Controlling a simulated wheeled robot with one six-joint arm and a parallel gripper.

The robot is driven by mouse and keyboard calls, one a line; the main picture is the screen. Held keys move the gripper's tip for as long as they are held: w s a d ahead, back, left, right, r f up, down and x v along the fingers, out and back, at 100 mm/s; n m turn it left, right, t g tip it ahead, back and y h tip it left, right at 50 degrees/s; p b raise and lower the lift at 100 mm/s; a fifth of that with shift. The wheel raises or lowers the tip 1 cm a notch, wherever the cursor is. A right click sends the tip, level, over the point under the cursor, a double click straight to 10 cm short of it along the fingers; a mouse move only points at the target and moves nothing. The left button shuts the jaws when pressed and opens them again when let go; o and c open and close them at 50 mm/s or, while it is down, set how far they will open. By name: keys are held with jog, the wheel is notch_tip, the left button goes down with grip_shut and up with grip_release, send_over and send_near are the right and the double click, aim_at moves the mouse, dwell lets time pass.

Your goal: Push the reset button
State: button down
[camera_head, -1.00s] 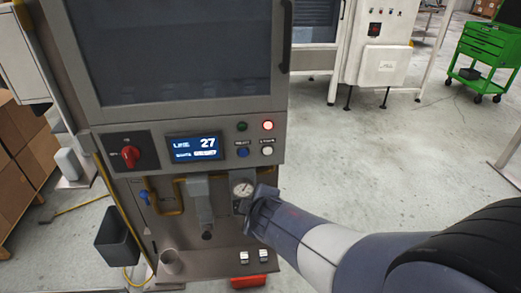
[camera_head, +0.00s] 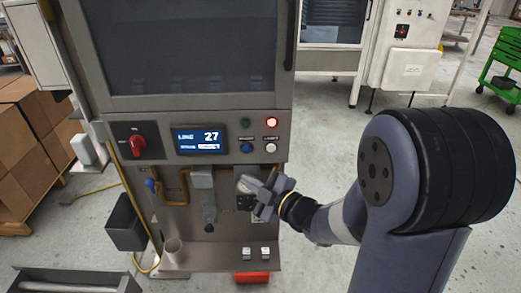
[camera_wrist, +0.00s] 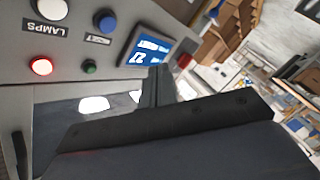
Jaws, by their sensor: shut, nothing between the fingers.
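The reset button is the blue round button (camera_head: 247,147) on the grey machine's control panel, with a small label above it. In the wrist view the blue button (camera_wrist: 105,20) shows at the upper left, beside a label that looks like RESET. A white button (camera_head: 271,149) sits right of it in the head view; the wrist view shows its label, LAMPS. My gripper (camera_head: 248,185) is below the buttons and in front of the panel, apart from them. In the wrist view my gripper (camera_wrist: 158,72) is shut and empty.
A green lamp (camera_head: 245,123) and a lit red lamp (camera_head: 272,122) sit above the buttons. Left are the screen (camera_head: 198,141) reading 27 and a red rotary switch (camera_head: 137,144). A dark tray (camera_head: 70,279) is at lower left. Open floor lies right of the machine.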

aim_at(247, 149)
dwell(0.4)
jog(key=shift+w+d+p, duration=0.2)
jog(key=shift+w+p, duration=0.5)
jog(key=shift+w, duration=3.7)
jog(key=shift+w, duration=0.15)
jog(key=shift+w, duration=0.3)
jog(key=shift+w+b, duration=0.35)
jog(key=shift+w, duration=0.05)
jog(key=shift+s, duration=0.1)
jog(key=shift+s+b, duration=0.4)
jog(key=shift+s, duration=0.35)
